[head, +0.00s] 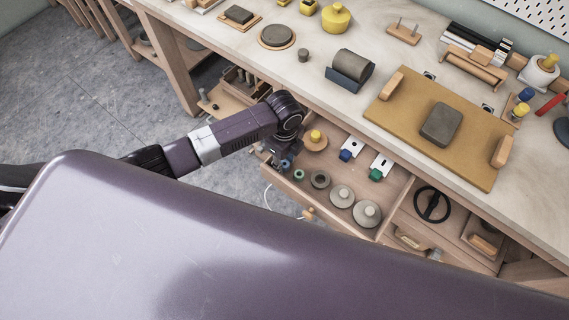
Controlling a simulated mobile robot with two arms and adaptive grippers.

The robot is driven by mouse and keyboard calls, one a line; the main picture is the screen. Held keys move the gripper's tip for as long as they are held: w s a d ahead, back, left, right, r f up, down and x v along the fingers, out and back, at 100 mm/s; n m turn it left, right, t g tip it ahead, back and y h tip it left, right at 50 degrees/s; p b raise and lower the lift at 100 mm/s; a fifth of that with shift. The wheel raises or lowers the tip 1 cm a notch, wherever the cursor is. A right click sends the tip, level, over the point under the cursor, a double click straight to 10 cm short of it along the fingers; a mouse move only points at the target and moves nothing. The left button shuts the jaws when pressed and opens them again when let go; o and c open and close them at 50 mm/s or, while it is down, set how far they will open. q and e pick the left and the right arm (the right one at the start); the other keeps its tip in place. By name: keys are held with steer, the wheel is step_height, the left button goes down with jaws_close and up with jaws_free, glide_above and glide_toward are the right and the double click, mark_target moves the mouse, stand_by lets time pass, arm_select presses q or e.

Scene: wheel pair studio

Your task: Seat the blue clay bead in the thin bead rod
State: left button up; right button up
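A small blue round piece (285,164), which looks like the blue clay bead, is at the left end of the open drawer, directly under my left gripper (281,157). The gripper points down there, and its fingers are small, dark and partly hidden by its own wrist. I cannot tell whether they are around the bead or just above it. A second blue piece (346,155) sits on a small white plate farther right in the drawer. I cannot make out the thin bead rod for certain. My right gripper is not in view.
The drawer (396,190) also holds a green ring (299,175), a grey ring (319,180), knobbed grey discs (367,213), a green piece (376,174) and a yellow-knobbed disc (316,137). The tabletop (300,75) overhangs behind it, carrying a board (400,105) and tools.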

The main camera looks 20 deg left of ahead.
arm_select(q)
steer(key=shift+w, duration=0.1)
steer(key=c, duration=0.7)
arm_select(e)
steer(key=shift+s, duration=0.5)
arm_select(q)
steer(key=shift+r+b, duration=0.7)
steer(key=shift+r, duration=9.35)
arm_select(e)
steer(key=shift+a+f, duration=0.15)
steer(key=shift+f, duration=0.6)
